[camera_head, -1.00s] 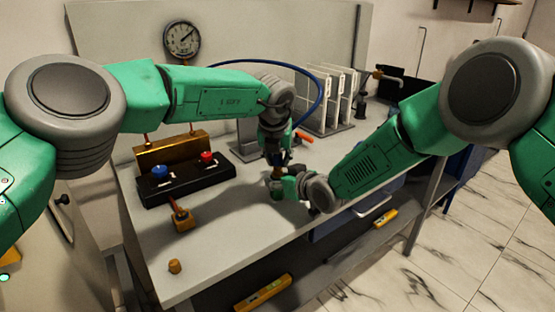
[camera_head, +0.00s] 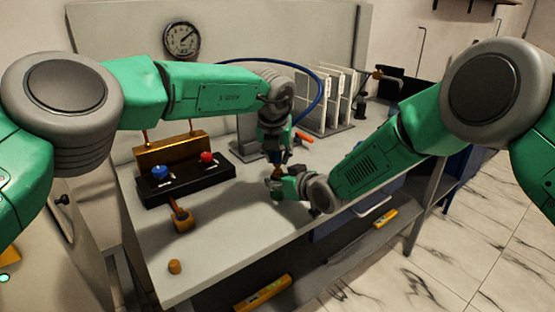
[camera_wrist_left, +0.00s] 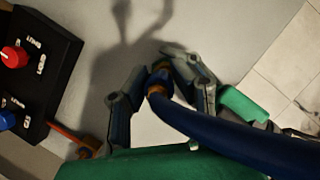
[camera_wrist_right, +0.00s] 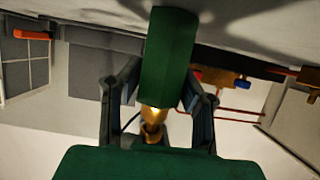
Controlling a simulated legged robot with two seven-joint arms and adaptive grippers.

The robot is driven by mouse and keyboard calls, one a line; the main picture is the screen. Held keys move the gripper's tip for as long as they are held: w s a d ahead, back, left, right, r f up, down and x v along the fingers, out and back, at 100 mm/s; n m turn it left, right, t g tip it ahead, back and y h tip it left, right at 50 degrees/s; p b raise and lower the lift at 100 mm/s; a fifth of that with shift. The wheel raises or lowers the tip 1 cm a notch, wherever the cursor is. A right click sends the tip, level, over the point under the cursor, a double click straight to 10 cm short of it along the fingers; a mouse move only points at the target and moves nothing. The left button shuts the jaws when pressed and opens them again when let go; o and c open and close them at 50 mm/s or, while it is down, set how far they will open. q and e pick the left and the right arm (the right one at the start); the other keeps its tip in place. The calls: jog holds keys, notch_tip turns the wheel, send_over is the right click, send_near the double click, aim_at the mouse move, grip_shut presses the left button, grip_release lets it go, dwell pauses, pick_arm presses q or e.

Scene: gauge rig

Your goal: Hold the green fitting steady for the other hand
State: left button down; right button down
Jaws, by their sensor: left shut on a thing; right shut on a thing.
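The green fitting (camera_wrist_right: 168,60) is a green block with a brass nozzle (camera_wrist_right: 152,122) in the right wrist view. My right gripper (camera_wrist_right: 160,98) is shut on it, one finger on each side. My left gripper (camera_wrist_left: 163,68) is shut on the blue hose (camera_wrist_left: 215,130) near its end, at a brass-coloured collar (camera_wrist_left: 160,78). In the head view my left gripper (camera_head: 277,165) is just above my right gripper (camera_head: 273,184), close to the bench. The fitting is mostly hidden there, and I cannot tell whether hose and fitting touch.
A black panel (camera_head: 186,186) with a blue knob (camera_head: 160,173) and a red knob (camera_head: 207,157) stands to the left. A brass block (camera_head: 183,220) and a small orange-brown piece (camera_head: 174,267) lie on the bench (camera_head: 225,250). A rack of white plates (camera_head: 335,100) stands behind.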

pick_arm(q)
jog(key=shift+r, duration=2.25)
pick_arm(e)
jog(key=c, duration=1.1)
grip_release()
jog(key=shift+o, duration=0.2)
jog(key=v, duration=1.2)
jog(key=shift+f, duration=0.2)
jog(key=shift+d, duration=0.1)
pick_arm(q)
jog(key=shift+r+p, duration=2.8)
jog(key=shift+p, duration=0.05)
pick_arm(e)
notch_tip(320, 180, up, 7)
